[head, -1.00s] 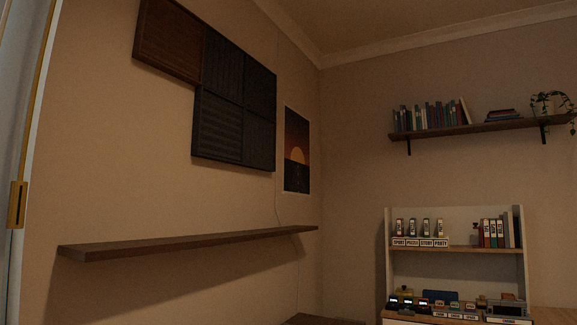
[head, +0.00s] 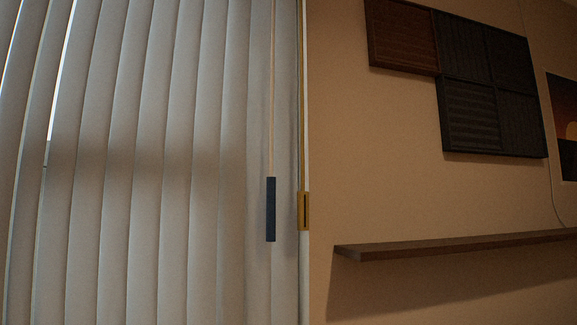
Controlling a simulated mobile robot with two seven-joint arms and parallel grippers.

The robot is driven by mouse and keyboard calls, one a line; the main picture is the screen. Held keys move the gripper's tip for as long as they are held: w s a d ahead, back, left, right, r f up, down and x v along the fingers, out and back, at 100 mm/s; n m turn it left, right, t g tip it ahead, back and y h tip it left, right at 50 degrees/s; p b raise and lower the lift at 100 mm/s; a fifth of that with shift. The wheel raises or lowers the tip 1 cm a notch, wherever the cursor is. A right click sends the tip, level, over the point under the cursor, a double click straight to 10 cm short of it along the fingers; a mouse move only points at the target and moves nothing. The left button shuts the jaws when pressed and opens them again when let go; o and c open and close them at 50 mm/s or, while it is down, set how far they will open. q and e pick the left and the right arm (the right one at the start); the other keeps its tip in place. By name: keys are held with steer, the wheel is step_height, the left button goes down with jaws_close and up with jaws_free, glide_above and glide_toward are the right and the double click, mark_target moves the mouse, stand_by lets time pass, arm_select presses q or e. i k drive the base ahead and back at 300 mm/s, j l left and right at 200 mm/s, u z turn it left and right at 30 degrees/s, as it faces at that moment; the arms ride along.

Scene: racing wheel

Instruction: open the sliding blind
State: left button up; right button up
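The sliding blind (head: 145,200) fills the left half of the head view. Its pale grey vertical slats hang side by side and cover the opening, with bright light showing through narrow gaps at the far left. A thin wand or cord with a dark blue handle (head: 271,210) hangs in front of the slats near the blind's right edge. Neither of my grippers is in view.
A brass fitting (head: 304,211) sits on the frame edge just right of the handle. A dark wooden shelf (head: 450,245) juts from the wall at the right. Dark acoustic panels (head: 490,85) and part of a poster (head: 563,125) hang above it.

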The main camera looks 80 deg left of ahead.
mark_target(169, 197)
steer(key=u, duration=3.4)
